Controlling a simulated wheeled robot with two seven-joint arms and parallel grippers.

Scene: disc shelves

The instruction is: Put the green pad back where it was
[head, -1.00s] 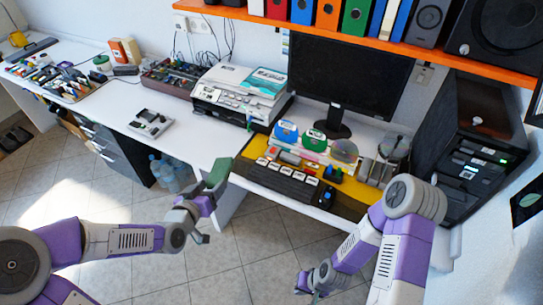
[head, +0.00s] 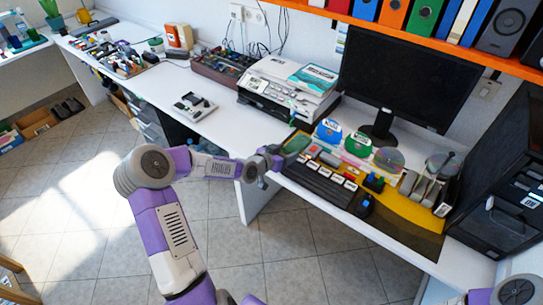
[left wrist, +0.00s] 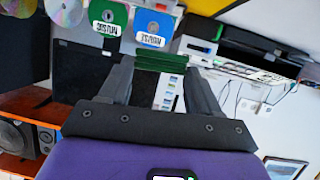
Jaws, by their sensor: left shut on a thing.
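The green pad (head: 298,143) is held at the tip of my left gripper (head: 272,158), over the left end of the yellow-and-dark desk mat (head: 412,212). In the left wrist view the pad (left wrist: 160,61) sits between the two dark fingers of my left gripper (left wrist: 160,80), which is shut on it. I cannot tell whether the pad touches the mat. My right gripper is not clearly in view; only part of my right arm shows at the bottom right.
A black keyboard (head: 322,183) and mouse (head: 364,205) lie on the mat. Discs stand in front of the monitor (head: 405,82), including a green one (head: 358,143). A printer (head: 283,89) stands behind the pad.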

